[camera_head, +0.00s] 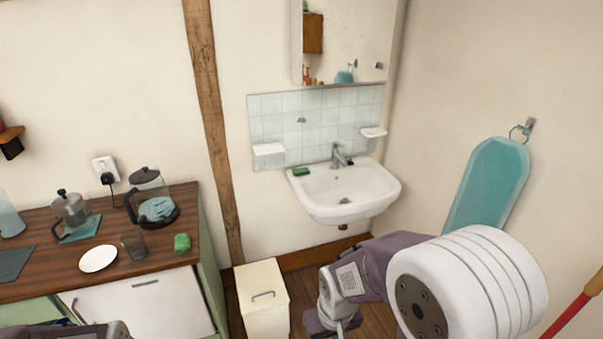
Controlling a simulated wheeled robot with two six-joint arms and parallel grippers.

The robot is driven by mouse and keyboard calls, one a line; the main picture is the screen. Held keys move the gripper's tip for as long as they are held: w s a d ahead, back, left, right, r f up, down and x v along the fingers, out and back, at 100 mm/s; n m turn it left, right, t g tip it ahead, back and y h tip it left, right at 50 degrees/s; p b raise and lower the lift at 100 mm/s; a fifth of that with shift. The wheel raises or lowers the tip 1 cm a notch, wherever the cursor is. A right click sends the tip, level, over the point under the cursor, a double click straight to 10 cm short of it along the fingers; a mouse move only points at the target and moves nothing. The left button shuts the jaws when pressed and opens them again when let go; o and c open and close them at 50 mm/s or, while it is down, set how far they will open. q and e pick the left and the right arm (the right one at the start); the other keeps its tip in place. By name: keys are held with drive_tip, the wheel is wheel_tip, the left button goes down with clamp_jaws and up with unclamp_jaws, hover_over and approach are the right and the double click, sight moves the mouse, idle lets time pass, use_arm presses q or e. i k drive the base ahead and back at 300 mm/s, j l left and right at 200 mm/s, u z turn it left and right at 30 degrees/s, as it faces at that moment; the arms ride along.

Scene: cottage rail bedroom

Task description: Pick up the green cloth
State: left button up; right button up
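A small crumpled bright green lump (182,243), which looks like the green cloth, lies on the brown wooden counter (60,285) near its right front corner. It is to the right of a dark glass tumbler. A darker green flat piece (301,171) lies on the left rim of the sink; I cannot tell whether it is cloth, sponge or soap. My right arm comes in from the lower right, and its wrist is low in front of the sink, apart from the counter. Part of my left arm shows at the bottom left edge. I see no fingertips of either gripper.
Beside the lump are the tumbler (133,244), a white plate (98,259), a glass jug (150,196) and a metal pot (72,212) on a teal mat. A cream bin (263,300) stands between counter and white sink (345,190). A teal ironing board (489,185) hangs at right.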

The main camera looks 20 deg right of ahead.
sight(296, 172)
drive_tip(key=i+l+u, duration=0.3)
drive_tip(key=i+l, duration=0.15)
drive_tip(key=l, duration=0.3)
drive_tip(key=i+l+u, duration=0.15)
drive_tip(key=l, duration=0.2)
drive_tip(key=i+l+u, duration=0.15)
drive_tip(key=l, duration=0.3)
drive_tip(key=i+l+u, duration=0.15)
drive_tip(key=l, duration=0.3)
drive_tip(key=i+l+u, duration=0.2)
drive_tip(key=l, duration=0.25)
drive_tip(key=i+l+u, duration=0.15)
drive_tip(key=l, duration=0.3)
drive_tip(key=l+u, duration=0.15)
drive_tip(key=l, duration=0.35)
